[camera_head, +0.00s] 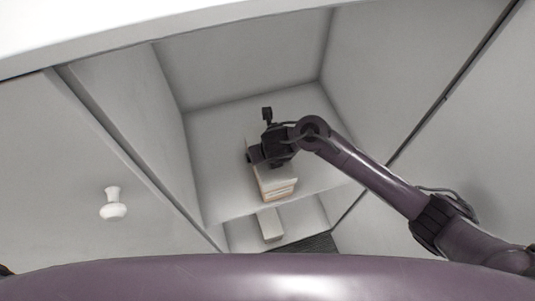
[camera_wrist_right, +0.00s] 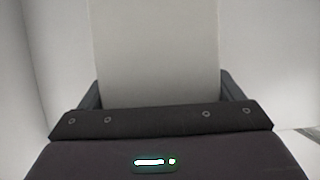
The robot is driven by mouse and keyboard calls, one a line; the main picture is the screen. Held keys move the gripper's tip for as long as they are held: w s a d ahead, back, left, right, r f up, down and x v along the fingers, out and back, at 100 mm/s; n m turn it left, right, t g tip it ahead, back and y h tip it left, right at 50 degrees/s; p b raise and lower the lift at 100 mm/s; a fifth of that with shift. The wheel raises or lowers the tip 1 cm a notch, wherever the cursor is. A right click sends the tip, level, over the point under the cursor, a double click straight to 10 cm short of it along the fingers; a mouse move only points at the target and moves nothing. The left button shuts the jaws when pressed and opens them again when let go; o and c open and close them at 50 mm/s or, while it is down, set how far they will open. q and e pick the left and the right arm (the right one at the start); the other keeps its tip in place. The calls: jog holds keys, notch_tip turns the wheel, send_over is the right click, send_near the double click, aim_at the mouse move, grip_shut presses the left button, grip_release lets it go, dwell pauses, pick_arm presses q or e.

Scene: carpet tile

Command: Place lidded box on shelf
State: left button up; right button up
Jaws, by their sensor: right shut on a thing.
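The lidded box (camera_head: 274,184) is pale with a tan band near its near end. It is inside the open white shelf compartment, over the shelf board (camera_head: 222,150). My right gripper (camera_head: 268,153) is shut on the box and covers part of it from above. In the right wrist view, the pale box (camera_wrist_right: 155,50) fills the space between the two dark fingers of the gripper (camera_wrist_right: 158,92). I cannot tell whether the box touches the board. My left gripper is not in view.
White side walls (camera_head: 385,75) bound the compartment. Board to the left and right of the box is bare. Below the board's front edge, a pale block (camera_head: 270,224) sits in a lower space. A white knob (camera_head: 113,204) sticks out from the left panel.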

jog(key=o, duration=1.1)
jog(key=shift+r, duration=0.3)
jog(key=p+v, duration=0.5)
jog(key=v, duration=0.6)
jog(key=shift+s+d+r+p, duration=0.1)
jog(key=shift+s+r+p, duration=0.15)
jog(key=shift+p, duration=0.2)
